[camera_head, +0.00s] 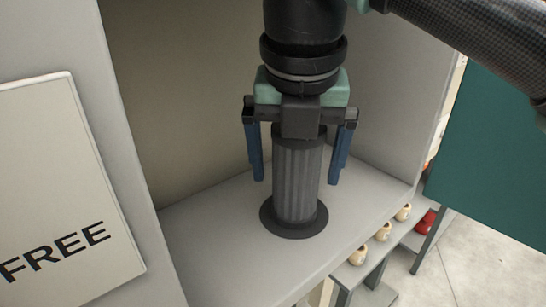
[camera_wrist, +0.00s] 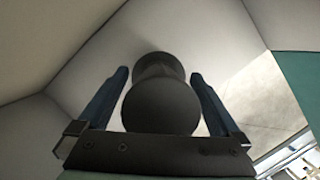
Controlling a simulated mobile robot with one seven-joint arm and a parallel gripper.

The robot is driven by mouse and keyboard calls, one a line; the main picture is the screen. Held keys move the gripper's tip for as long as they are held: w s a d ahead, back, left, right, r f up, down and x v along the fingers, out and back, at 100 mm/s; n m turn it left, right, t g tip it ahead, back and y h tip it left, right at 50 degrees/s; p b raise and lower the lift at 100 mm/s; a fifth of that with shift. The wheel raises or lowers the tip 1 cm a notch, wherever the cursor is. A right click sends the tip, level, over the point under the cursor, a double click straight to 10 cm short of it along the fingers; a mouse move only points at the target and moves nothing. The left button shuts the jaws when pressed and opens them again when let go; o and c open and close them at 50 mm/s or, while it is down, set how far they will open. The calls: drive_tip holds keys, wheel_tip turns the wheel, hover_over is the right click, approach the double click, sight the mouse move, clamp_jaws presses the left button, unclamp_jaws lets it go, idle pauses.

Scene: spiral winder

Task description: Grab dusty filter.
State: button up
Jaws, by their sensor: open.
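The dusty filter (camera_head: 297,185) is a grey ribbed cylinder with a dark flange at its base. It stands upright on the pale shelf of an open cabinet in the head view. My gripper (camera_head: 299,182) is directly above it, pointing down, with its blue fingers on either side of the filter's upper part. The fingers are open, with gaps to the filter on both sides. In the wrist view the filter's dark round top (camera_wrist: 160,104) lies between the two fingers. The gripper body hides part of the filter's top in the head view.
The cabinet's shelf (camera_head: 215,235) is otherwise bare, with walls behind and at both sides. A white panel marked FREE (camera_head: 65,190) is at the left. Outside at the right are a rack with several cream pots (camera_head: 383,231), a red object (camera_head: 426,221) and a green panel (camera_head: 495,140).

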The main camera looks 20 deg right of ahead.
drive_tip(key=shift+w+f, duration=0.1)
drive_tip(key=shift+f, duration=0.25)
drive_tip(key=shift+s+r, duration=0.1)
drive_tip(key=shift+s, duration=0.1)
drive_tip(key=shift+c, duration=0.7)
drive_tip(key=c, duration=1.4)
